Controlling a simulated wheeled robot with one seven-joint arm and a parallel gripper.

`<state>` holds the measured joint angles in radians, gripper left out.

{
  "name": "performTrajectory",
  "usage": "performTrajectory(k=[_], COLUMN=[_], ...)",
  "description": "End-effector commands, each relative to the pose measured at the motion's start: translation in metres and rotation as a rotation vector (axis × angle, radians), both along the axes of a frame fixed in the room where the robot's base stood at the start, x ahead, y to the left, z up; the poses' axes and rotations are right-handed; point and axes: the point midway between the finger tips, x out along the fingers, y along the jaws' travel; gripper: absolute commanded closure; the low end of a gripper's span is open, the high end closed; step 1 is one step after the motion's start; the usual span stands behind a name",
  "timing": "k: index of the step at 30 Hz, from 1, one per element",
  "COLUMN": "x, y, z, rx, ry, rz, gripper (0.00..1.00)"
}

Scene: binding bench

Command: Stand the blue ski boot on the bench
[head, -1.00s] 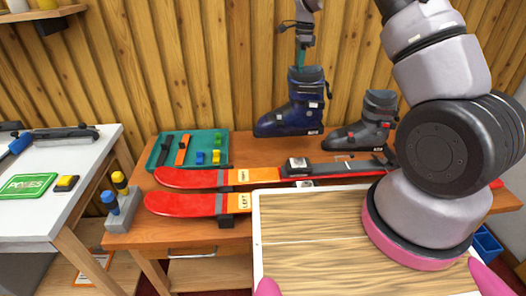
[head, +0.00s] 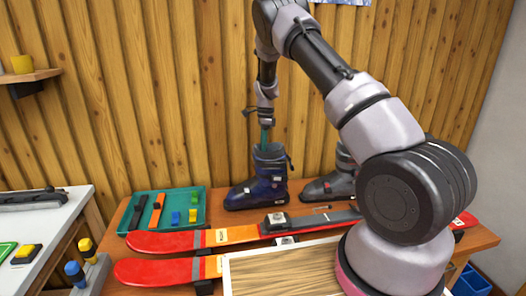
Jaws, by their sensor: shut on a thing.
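The blue ski boot (head: 257,182) is upright at the back of the wooden bench (head: 115,240), its toe to the left. Its sole is at or very close to the bench top; I cannot tell whether it touches. My gripper (head: 265,143) comes down from above and is shut on the boot at the top of its cuff. The fingertips are partly hidden by the cuff.
A grey ski boot (head: 330,187) stands close to the right, partly hidden by my arm. Red and orange skis (head: 160,242) lie in front. A teal tray (head: 145,225) with small parts is at left. A white-framed wooden board (head: 285,275) is nearest.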

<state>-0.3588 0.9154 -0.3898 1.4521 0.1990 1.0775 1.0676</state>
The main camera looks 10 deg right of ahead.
Motion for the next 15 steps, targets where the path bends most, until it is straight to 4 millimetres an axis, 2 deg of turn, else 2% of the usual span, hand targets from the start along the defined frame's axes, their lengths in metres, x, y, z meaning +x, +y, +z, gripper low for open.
performTrajectory(k=[4, 15], x=[0.000, 0.001], y=[0.000, 0.000], z=[-0.017, -0.020], rx=[0.000, 0.001], ry=[0.000, -0.002], rz=[0.000, 0.000], gripper=[1.00, 1.00])
